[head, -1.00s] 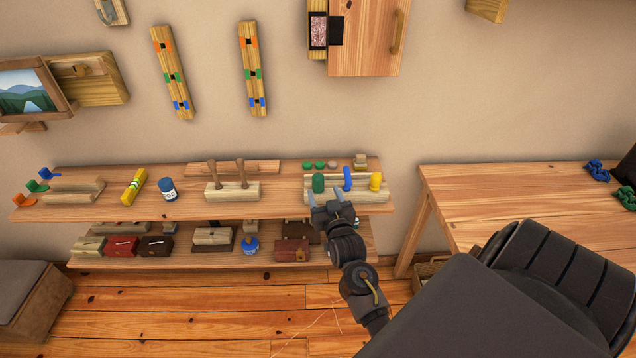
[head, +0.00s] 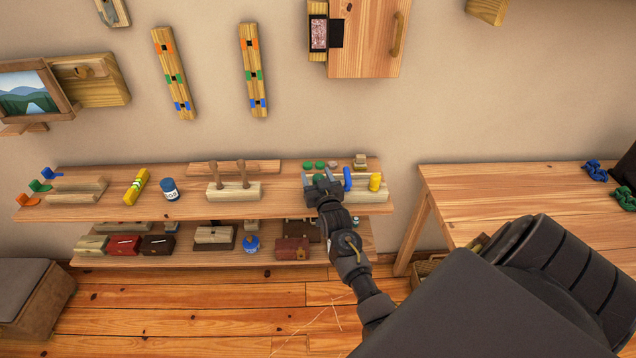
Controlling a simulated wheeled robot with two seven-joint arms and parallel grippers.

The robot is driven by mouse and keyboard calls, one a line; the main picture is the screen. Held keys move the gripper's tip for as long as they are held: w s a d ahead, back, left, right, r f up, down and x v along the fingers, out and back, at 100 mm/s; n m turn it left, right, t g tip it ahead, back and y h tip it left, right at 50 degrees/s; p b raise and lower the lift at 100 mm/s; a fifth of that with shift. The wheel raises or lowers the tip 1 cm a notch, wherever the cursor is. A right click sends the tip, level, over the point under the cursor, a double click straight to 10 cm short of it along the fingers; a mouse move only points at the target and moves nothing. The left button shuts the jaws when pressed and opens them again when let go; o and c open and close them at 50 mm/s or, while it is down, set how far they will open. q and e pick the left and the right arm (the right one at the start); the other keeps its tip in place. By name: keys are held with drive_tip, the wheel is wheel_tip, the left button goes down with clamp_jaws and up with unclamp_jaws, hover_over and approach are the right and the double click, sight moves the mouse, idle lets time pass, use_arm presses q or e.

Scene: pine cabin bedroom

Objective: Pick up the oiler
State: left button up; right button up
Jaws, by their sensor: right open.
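A wooden block (head: 356,197) on the upper shelf holds a green piece (head: 318,178), a blue curved piece (head: 348,178) and a yellow piece (head: 375,181), all upright. I cannot tell for sure which thing is the oiler. My right gripper (head: 318,179) is open, with its fingers at either side of the green piece; its lower part is hidden by the gripper. I cannot tell whether the fingers touch it. A blue bottle-like thing (head: 251,244) stands on the lower shelf. My left gripper is not in view.
The upper shelf (head: 110,208) also bears a blue labelled can (head: 169,189), a yellow bar (head: 136,187) and a block with two upright pegs (head: 233,190). Small round pieces (head: 319,165) lie behind the green piece. A wooden table (head: 480,202) stands right.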

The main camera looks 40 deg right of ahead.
drive_tip(key=c, duration=1.1)
drive_tip(key=shift+o, duration=0.2)
